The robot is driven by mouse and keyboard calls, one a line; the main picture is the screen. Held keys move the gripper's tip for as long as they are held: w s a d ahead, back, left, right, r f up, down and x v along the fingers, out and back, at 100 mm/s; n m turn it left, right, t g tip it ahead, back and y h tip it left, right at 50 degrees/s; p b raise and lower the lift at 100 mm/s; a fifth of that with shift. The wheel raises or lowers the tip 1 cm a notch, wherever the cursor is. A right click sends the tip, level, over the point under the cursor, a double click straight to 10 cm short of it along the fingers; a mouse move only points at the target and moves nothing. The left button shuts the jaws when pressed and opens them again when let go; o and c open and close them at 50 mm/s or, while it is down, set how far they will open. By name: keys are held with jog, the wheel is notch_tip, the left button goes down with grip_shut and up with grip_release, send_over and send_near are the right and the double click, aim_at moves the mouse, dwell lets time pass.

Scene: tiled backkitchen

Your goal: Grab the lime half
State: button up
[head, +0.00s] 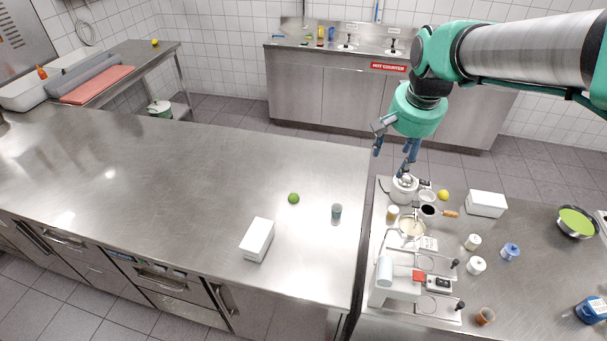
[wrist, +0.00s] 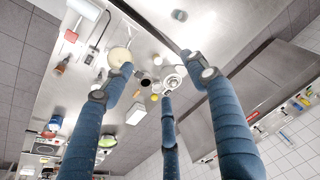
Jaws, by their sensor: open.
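A small green lime piece (head: 293,198) lies on the steel counter (head: 180,180), left of a small grey-capped jar (head: 337,213) and above a white box. At this size I cannot tell its cut face. I do not make it out in the wrist view. My gripper (head: 392,158) is up in the air to the right of the lime, near the far end of the right-hand counter, well apart from it. In the wrist view its three blue fingers (wrist: 166,80) are spread, with nothing held between them.
A white box (head: 257,240) lies near the lime. The right-hand counter carries a coffee machine (head: 400,282), a kettle (head: 404,188), a lemon (head: 443,195), another white box (head: 486,203), jars and a green-filled bowl (head: 577,222). Most of the left counter is clear.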

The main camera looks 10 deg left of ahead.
jog(key=w+a+f+g+p, duration=0.1)
jog(key=w+a+f+p, duration=0.1)
jog(key=w+a+f, duration=0.5)
jog(key=w+a+f+g+p, duration=0.1)
jog(key=w+a+f, duration=0.3)
jog(key=w+a, duration=0.4)
jog(key=w+a+f+m+g+p, duration=0.1)
jog(key=w+a+f+p, duration=0.2)
jog(key=a+f, duration=1.3)
jog(key=shift+f+m+h, duration=0.4)
jog(key=shift+f, duration=0.3)
jog(key=shift+a, duration=0.1)
send_over(293, 195)
jog(key=shift+s+f, duration=0.1)
jog(key=shift+f, duration=4.15)
jog(key=shift+f, duration=0.1)
jog(key=shift+f, duration=0.25)
jog(key=shift+f+p, duration=0.5)
jog(key=shift+f, duration=1.8)
